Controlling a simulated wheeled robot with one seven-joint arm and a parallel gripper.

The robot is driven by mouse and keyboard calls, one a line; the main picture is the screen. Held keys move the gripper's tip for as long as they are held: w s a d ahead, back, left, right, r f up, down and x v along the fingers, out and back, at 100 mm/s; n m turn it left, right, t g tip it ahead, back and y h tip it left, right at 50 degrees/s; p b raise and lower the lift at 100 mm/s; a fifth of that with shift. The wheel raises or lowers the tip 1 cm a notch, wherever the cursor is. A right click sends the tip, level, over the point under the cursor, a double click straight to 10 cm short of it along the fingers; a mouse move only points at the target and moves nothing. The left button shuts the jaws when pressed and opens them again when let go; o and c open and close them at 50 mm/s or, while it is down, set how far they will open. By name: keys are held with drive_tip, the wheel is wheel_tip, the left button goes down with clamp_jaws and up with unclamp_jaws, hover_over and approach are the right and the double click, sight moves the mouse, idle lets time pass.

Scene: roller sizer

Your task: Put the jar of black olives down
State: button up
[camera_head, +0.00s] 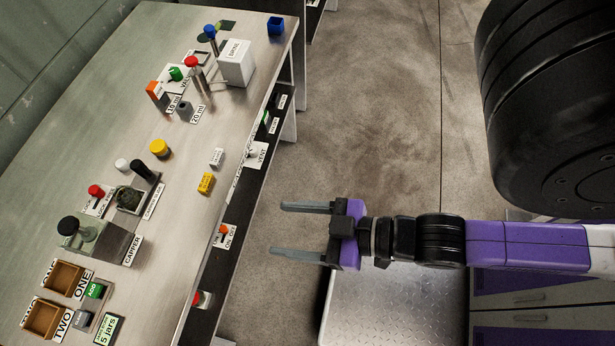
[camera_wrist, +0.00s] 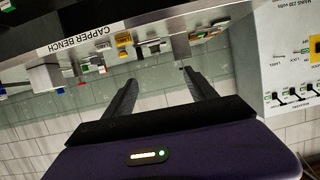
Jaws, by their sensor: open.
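My gripper (camera_head: 278,229) is open and empty, held over the floor to the right of the bench (camera_head: 120,90). In the wrist view its two fingers (camera_wrist: 160,77) stand apart with nothing between them. A dark, greenish jar-like object (camera_head: 130,198) stands on the bench by the capper (camera_head: 92,236), apart from my gripper. It may be the jar of black olives, but I cannot read a label on it.
Two brown open boxes (camera_head: 46,319) marked ONE and TWO sit at the bench's near end. A white box (camera_head: 237,63) and several coloured knobs stand farther up. A grey cabinet with switches (camera_wrist: 290,70) shows at right in the wrist view. Open floor (camera_head: 370,100) lies right of the bench.

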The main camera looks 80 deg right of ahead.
drive_tip(key=shift+t+h, duration=0.3)
drive_tip(key=shift+h, duration=0.1)
drive_tip(key=s+r, duration=0.1)
drive_tip(key=r, duration=0.1)
drive_tip(key=s+d+r, duration=0.1)
drive_tip(key=s+r, duration=0.1)
drive_tip(key=shift+s+d+r, duration=0.1)
drive_tip(key=shift+s+r, duration=0.05)
drive_tip(key=shift+r, duration=0.2)
